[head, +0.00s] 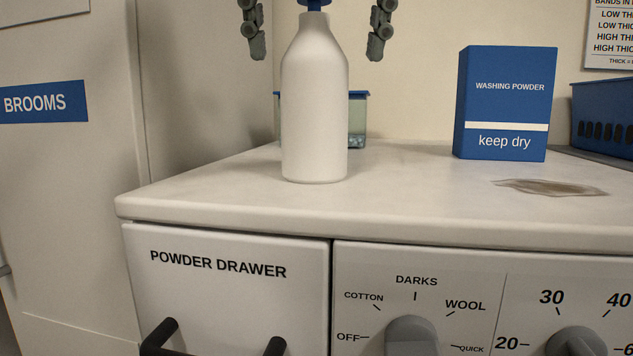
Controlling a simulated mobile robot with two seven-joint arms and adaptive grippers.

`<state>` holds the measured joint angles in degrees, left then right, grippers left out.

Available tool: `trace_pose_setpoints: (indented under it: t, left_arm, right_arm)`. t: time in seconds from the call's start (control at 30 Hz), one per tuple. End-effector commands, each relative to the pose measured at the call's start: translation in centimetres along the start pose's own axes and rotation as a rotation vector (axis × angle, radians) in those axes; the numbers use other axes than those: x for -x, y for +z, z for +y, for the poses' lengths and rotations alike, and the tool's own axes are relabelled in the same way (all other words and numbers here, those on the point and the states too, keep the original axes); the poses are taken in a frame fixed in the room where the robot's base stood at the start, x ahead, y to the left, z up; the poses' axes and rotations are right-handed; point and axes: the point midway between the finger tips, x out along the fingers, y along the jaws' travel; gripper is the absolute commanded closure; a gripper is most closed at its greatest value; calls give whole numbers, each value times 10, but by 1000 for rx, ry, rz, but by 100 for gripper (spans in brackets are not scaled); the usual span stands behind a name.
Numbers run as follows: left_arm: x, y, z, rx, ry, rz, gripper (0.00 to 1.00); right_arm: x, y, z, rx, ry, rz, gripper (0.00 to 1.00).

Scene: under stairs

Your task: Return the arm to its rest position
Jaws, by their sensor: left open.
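My left gripper (316,48) shows at the top of the head view, with one finger on each side of the upper part of a white bottle (314,110). The fingers are wide apart and a gap shows between each finger and the bottle. The rest of the gripper and my left arm are out of the picture. The bottle stands upright on the white machine top (220,190). Its blue cap is cut off by the upper edge of the picture. My right gripper is not in view.
A clear container with a blue rim (358,120) stands partly hidden behind the bottle. A blue washing powder box (505,105) stands to the right, near a brownish stain (550,188) and a blue basket (603,118). Knobs (411,335) and a drawer (230,295) are on the front.

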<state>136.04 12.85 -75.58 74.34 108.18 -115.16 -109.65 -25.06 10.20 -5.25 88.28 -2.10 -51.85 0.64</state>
Motion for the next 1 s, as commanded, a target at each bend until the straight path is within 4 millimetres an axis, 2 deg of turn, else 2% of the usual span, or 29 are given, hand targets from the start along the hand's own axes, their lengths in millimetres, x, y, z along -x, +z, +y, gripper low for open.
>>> trace_pose_setpoints:
  t: [0.1,0.43,0.77,1.0]
  left_arm:
    - [-25,-1,0,-3,-1,5,15]
    - [-75,0,0,7,2,1,15]
    - [-71,0,-2,328,136,-3,15]
    - [-72,0,-1,233,95,0,15]
  right_arm:
    - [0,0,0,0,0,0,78]
    - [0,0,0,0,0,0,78]
    - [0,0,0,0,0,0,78]
    - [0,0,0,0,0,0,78]
